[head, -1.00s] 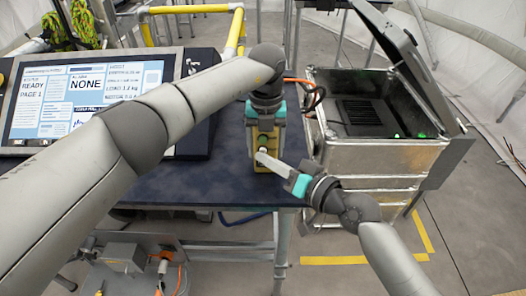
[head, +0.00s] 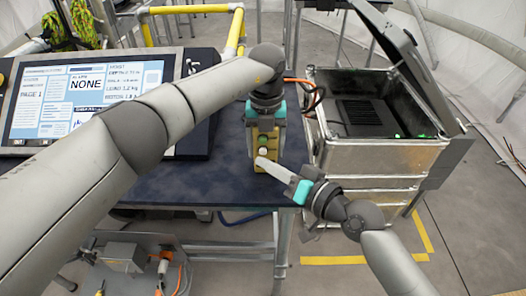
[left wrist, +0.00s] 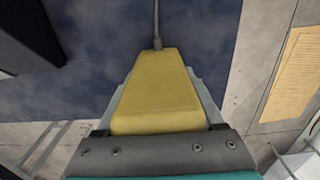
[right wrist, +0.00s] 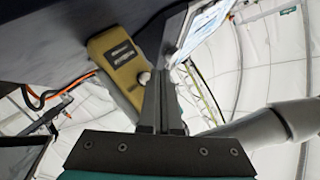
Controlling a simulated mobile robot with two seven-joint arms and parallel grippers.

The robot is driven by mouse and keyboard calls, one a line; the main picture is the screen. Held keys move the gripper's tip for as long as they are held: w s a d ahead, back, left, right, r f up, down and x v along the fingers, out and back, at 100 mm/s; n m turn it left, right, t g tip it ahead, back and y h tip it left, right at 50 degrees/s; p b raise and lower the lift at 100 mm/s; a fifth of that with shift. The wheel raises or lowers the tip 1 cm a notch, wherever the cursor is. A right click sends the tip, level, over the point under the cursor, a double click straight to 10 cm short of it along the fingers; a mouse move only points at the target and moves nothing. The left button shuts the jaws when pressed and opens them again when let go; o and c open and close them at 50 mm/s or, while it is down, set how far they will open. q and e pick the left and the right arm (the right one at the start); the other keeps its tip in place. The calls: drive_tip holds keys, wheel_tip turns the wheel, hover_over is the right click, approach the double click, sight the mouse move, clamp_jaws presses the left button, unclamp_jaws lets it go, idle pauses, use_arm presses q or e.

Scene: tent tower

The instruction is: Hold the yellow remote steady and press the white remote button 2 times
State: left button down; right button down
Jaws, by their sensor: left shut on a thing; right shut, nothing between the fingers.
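The yellow remote (head: 254,138) is upright above the dark table in the head view. My left gripper (head: 265,118) is shut on it from above. In the left wrist view the remote (left wrist: 158,88) sits between the fingers, with a cable at its end.
A large display panel (head: 85,100) stands on the dark blue table (head: 180,185) at the left. An open metal case (head: 370,155) with a raised lid stands right of the table. An orange cable (head: 300,81) runs near the remote. The table front is clear.

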drive_tip(key=shift+s, duration=2.55)
idle(0.9)
drive_tip(key=s, duration=0.3)
drive_tip(key=shift+s, duration=0.35)
drive_tip(key=shift+w, duration=0.1)
drive_tip(key=shift+w, duration=4.3)
drive_tip(key=shift+w, duration=0.45)
